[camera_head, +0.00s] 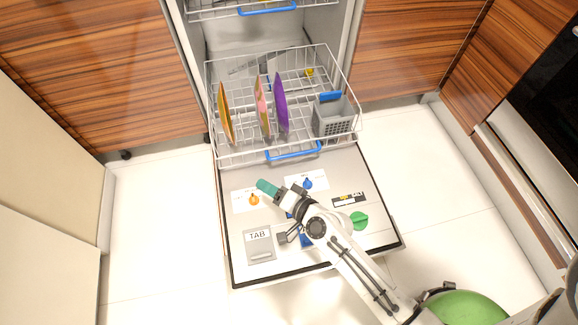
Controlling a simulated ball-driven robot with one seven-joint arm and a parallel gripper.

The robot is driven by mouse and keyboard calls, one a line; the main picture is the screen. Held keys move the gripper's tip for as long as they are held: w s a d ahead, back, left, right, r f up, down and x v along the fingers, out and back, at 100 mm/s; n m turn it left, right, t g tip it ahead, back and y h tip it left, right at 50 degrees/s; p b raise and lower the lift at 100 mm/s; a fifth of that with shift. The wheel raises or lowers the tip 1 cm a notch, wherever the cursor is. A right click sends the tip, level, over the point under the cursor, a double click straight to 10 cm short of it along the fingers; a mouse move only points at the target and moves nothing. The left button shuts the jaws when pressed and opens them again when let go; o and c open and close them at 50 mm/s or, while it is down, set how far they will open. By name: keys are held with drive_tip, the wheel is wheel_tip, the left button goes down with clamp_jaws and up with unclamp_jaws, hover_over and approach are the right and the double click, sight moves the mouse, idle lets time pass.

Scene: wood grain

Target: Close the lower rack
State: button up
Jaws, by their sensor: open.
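The lower rack (213,150) is a wire basket pulled out of the dishwasher over the open door (350,168). It holds several upright plates, one yellow-orange (225,112), one pinkish (262,105) and one purple (281,102), and a grey cutlery basket (333,118) at its right. A blue handle (293,150) runs along its front edge. My arm hides part of the door.
The upper rack (200,12) with its blue handle (267,10) shows at the top. Wood-grain cabinets stand left (100,70) and right (410,45) of the dishwasher. White tiled floor is clear on both sides of the door. An oven front (540,120) is at far right.

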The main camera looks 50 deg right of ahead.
drive_tip(key=s+d+f+m+g+h+b, duration=0.15)
drive_tip(key=s+d+f+m+h, duration=0.25)
drive_tip(key=d+f+m+h, duration=0.5)
drive_tip(key=w+d+m+b, duration=0.2)
drive_tip(key=w+d, duration=0.5)
drive_tip(key=w, duration=0.2)
drive_tip(key=shift+d+f+m+h+b, duration=0.15)
drive_tip(key=shift+d+m+h+b, duration=0.15)
drive_tip(key=shift+m+h, duration=0.1)
drive_tip(key=shift+g, duration=0.25)
drive_tip(key=shift+c, duration=0.5)
drive_tip(key=shift+a, duration=0.1)
clamp_jaws()
